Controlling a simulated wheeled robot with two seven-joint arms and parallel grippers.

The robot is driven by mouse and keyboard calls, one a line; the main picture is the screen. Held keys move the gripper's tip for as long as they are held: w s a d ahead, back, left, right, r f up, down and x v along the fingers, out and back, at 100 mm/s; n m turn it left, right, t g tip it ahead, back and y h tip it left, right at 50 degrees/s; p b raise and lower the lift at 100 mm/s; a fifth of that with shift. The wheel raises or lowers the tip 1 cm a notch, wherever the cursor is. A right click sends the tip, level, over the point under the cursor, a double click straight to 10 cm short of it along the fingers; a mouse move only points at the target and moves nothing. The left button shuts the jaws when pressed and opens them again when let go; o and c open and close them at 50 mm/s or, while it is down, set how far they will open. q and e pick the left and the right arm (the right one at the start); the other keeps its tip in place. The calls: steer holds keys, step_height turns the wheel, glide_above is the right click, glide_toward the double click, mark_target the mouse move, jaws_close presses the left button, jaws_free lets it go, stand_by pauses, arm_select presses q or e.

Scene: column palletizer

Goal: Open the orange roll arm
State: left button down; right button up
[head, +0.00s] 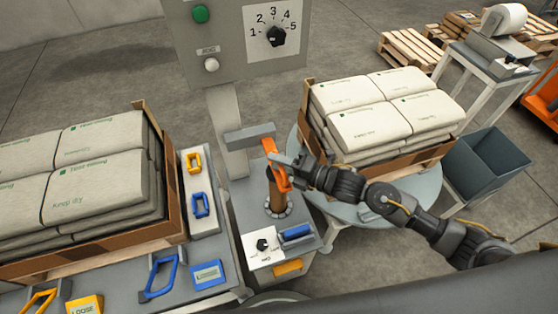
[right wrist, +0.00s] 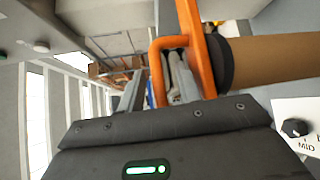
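The orange roll arm (head: 275,161) is a flat orange piece with a loop handle, at the top of a brown roll (head: 275,195) on the grey machine in the middle of the head view. My right gripper (head: 290,165) reaches it from the right. In the right wrist view the orange handle (right wrist: 156,75) runs between my two fingers, one inside the loop and one outside. The fingers appear closed on the bar, with little or no gap visible. The brown roll (right wrist: 275,60) lies to the right there. My left gripper is not in view.
A control panel (head: 230,65) with a dial stands behind the roll. Stacked sacks (head: 385,110) on a round table are close behind my right arm; more sacks (head: 75,180) are at the left. Blue and yellow handles lie in front. A grey bin (head: 490,165) stands right.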

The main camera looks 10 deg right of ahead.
mark_target(275, 151)
jaws_close()
stand_by(0.3)
steer(key=w+r+m+g+p, duration=0.1)
steer(key=r+p, duration=0.1)
steer(key=p, duration=0.2)
steer(key=w+r+m+g+h+p, duration=0.1)
steer(key=r+p, duration=0.1)
steer(key=p, duration=0.2)
steer(key=w+r+g+h+p, duration=0.1)
steer(key=r+p, duration=0.2)
steer(key=p, duration=0.1)
steer(key=shift+w+a+m, duration=0.4)
steer(key=shift+w+a+r+m+g+h+p, duration=0.1)
steer(key=shift+w+r+m+g+h+p, duration=0.1)
steer(key=shift+w+r+g+h+p, duration=0.25)
steer(key=shift+w+a+r+m+g+h+p, duration=0.1)
steer(key=shift+w+m+g+h+p, duration=0.2)
steer(key=shift+p, duration=0.35)
